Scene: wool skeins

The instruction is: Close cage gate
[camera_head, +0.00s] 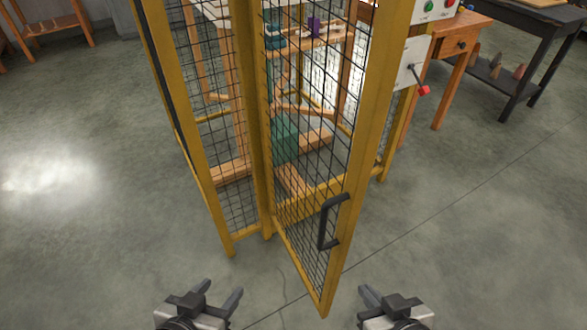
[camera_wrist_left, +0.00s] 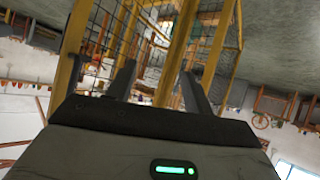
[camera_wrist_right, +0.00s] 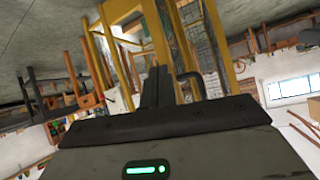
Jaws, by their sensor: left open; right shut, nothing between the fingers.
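The cage gate (camera_head: 345,200), a yellow frame with black wire mesh, stands open, swung out toward me from the yellow cage (camera_head: 187,95). A black D-shaped handle (camera_head: 322,225) sits near its free edge; it also shows in the right wrist view (camera_wrist_right: 196,76). My left gripper (camera_head: 221,292) is open and empty, in front and left of the gate's lower corner. Its spread fingers show in the left wrist view (camera_wrist_left: 158,80). My right gripper (camera_head: 366,291) is shut and empty, to the right of the gate's lower corner, apart from gate and handle.
A wooden frame and a teal block (camera_head: 285,138) stand inside the cage. A white plate with a red-tipped lever (camera_head: 422,90) and a button box (camera_head: 430,8) are on the cage's right side. A wooden table (camera_head: 455,45) and dark table (camera_head: 515,50) stand beyond.

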